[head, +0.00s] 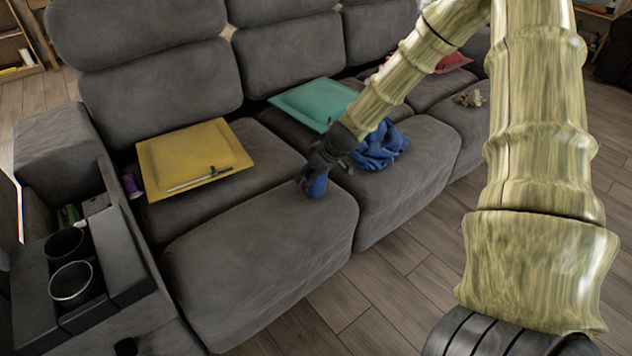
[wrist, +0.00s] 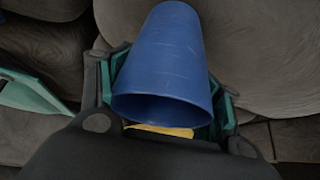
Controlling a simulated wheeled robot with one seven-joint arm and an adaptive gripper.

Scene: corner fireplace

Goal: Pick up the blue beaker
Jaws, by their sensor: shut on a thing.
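The blue beaker (wrist: 165,60) fills the middle of the wrist view, its open rim towards the camera. My gripper (wrist: 165,85) is shut on it, with a finger at each side of the beaker. In the head view my gripper (head: 316,172) is over the front of the grey sofa seat, near the gap between two cushions. The blue beaker (head: 318,187) shows below the fingers there, partly hidden by them. I cannot tell whether it touches the cushion.
A yellow pillow (head: 192,155) with a pen-like item lies to the left. A teal pillow (head: 313,101) and a crumpled blue cloth (head: 380,147) lie to the right. The armrest (head: 75,290) has cup holders. Wooden floor (head: 400,275) is clear in front.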

